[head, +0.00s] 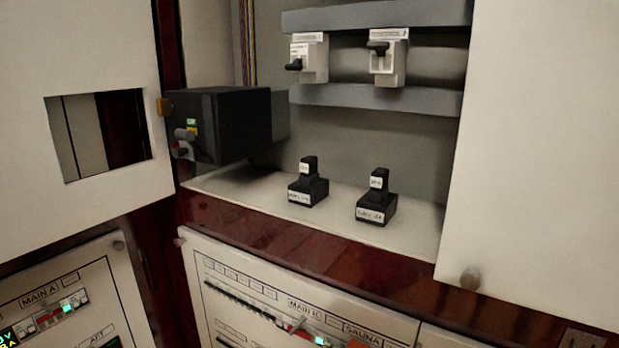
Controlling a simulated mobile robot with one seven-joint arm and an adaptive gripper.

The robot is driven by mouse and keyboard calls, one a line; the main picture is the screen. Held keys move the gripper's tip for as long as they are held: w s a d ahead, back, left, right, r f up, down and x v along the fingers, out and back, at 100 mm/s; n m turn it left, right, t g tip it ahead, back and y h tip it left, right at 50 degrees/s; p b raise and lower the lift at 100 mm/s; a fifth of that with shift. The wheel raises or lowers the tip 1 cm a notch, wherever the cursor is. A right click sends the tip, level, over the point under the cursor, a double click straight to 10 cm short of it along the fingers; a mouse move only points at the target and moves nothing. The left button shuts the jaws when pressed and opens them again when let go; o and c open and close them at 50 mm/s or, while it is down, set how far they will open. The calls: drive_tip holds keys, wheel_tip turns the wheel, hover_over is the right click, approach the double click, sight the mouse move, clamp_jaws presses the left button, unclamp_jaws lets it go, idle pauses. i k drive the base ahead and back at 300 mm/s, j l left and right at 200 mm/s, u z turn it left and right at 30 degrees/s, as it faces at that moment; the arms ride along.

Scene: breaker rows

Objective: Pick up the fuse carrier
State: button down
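Two black stepped blocks stand upright on the white shelf of the open cabinet. The left block (308,190) and the right block (377,207) each have a wide base with a white label and a narrower upright piece on top with a smaller label. These upright pieces look like fuse carriers seated in bases; the label text is too small to read. I cannot tell which one is the fuse carrier of the task. My gripper is not in view, and nothing touches either block.
A black box (220,125) with small controls juts out left of the blocks. Two breakers (308,60) (388,60) hang on rails above. White panels stand at left and right (545,150). The shelf (240,185) is clear around the blocks; lower panels carry switches.

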sight(310, 176)
drive_tip(key=j+z, duration=0.9)
drive_tip(key=i+j+z, duration=0.25)
drive_tip(key=k+l, duration=0.05)
drive_tip(key=k, duration=0.05)
